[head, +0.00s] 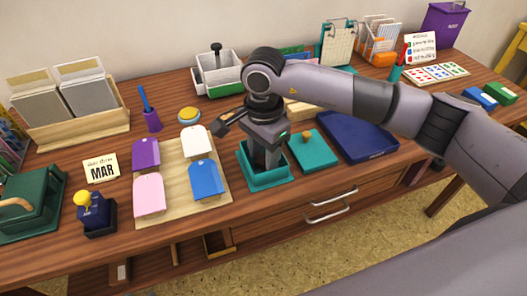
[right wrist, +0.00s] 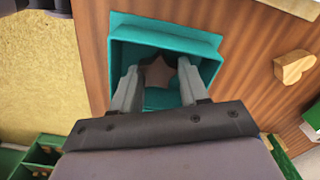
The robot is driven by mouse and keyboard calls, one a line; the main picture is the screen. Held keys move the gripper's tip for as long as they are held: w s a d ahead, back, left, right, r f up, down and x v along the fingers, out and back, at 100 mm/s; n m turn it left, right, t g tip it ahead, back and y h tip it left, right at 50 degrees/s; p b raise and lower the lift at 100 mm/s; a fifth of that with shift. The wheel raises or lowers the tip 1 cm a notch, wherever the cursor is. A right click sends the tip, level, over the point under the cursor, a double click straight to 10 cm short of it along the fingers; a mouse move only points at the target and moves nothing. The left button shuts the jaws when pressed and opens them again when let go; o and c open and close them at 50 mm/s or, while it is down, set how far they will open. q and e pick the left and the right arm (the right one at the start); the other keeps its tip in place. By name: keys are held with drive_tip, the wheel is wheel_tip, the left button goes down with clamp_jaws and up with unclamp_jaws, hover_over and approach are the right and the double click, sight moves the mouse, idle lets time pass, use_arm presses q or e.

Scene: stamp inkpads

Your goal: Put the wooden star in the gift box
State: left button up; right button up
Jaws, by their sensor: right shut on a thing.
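The gift box is an open teal box (head: 266,184) at the middle front of the table; it also shows in the right wrist view (right wrist: 165,25). My right gripper (head: 265,163) points down into its opening. In the right wrist view, my right gripper's two fingers (right wrist: 160,78) are shut on the wooden star (right wrist: 159,71), a dark brown piece, within the box walls. I cannot tell whether the star touches the box floor. In the head view the star is hidden by the gripper. My left gripper is not in view.
A teal flat piece (head: 318,152) with a small wooden knob lies right of the box, and a dark blue case (head: 357,138) beyond it. A wooden board (head: 212,197) with several coloured tags lies left. A blue stamp (head: 96,216) stands near the front left edge.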

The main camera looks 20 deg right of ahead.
sight(263, 158)
drive_tip(key=shift+f, duration=0.25)
drive_tip(key=o, duration=0.7)
drive_tip(key=shift+r, duration=0.1)
drive_tip(key=shift+o, duration=0.2)
drive_tip(key=shift+r, duration=0.45)
wheel_tip(263, 158, up, 12)
drive_tip(key=shift+f, duration=0.25)
